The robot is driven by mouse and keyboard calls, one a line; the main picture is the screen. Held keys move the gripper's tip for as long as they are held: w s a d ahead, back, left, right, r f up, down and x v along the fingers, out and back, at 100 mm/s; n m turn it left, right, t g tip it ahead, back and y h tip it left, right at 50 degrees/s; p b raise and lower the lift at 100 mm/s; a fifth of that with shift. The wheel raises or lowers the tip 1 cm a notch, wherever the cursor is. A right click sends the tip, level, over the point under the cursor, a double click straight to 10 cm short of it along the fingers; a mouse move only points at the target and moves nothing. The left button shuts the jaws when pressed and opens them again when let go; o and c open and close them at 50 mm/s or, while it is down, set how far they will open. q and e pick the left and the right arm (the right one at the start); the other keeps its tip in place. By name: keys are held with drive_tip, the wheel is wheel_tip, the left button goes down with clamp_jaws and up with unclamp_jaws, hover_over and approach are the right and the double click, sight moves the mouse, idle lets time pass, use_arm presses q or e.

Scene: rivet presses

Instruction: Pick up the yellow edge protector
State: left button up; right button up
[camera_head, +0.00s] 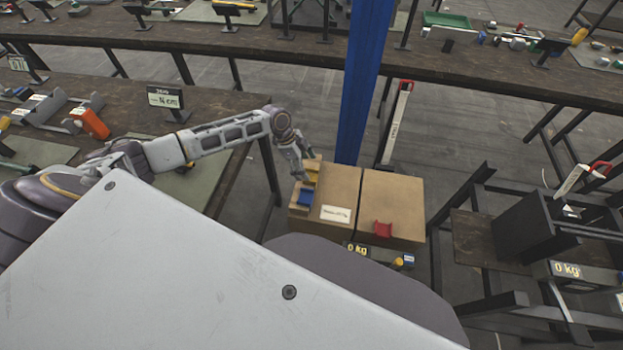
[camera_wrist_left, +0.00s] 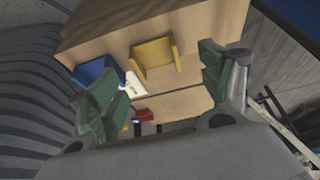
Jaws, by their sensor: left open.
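The yellow edge protector (camera_wrist_left: 154,56) is an angled piece on the top edge of a cardboard-coloured box (camera_wrist_left: 195,30). In the head view, a little of its yellow (camera_head: 312,178) shows beside my left gripper (camera_head: 304,166). In the left wrist view, the green-padded fingers of my left gripper (camera_wrist_left: 161,85) are spread wide, with the protector seen between and beyond them. The gripper is open and empty; whether a finger touches the protector I cannot tell. My right gripper is not in view.
A blue protector (camera_head: 305,197) sits close beside the yellow one, and a red one (camera_head: 383,229) sits on the right-hand box (camera_head: 400,195). A blue post (camera_head: 364,80) rises just behind the boxes. A dark workbench (camera_head: 225,100) stands to the left.

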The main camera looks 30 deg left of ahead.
sight(312, 178)
use_arm(q)
drive_tip(key=shift+s+x, duration=0.2)
drive_tip(key=shift+x, duration=1.9)
